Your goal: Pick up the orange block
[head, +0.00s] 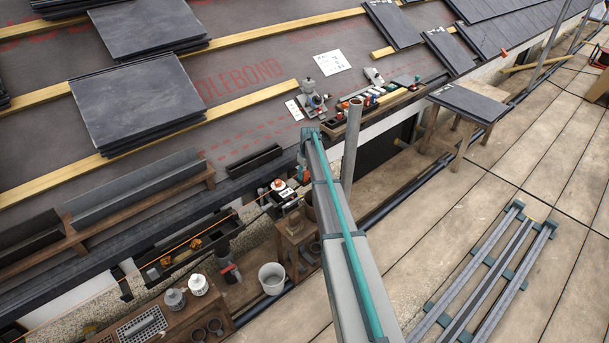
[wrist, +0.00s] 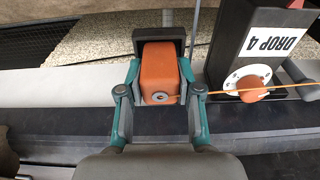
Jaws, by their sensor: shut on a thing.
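The orange block (wrist: 160,60) shows in the wrist view, with a grey round washer-like fitting on its near face and an orange line running from it to the right. My gripper (wrist: 160,88) has its teal fingers on both sides of the block and is shut on it. A dark bracket-like piece (wrist: 158,36) sits around the block's far end; I cannot tell whether they touch. In the head view my arm hides most of the gripper, and the block there is hard to make out.
Right of the block, a dark post labelled "DROP 4" (wrist: 270,40) carries an orange knob (wrist: 252,88) with the line on it. In the head view, a dark gutter trough (head: 185,250), a white bucket (head: 272,278) and a wooden stand (head: 296,245) lie near my arm.

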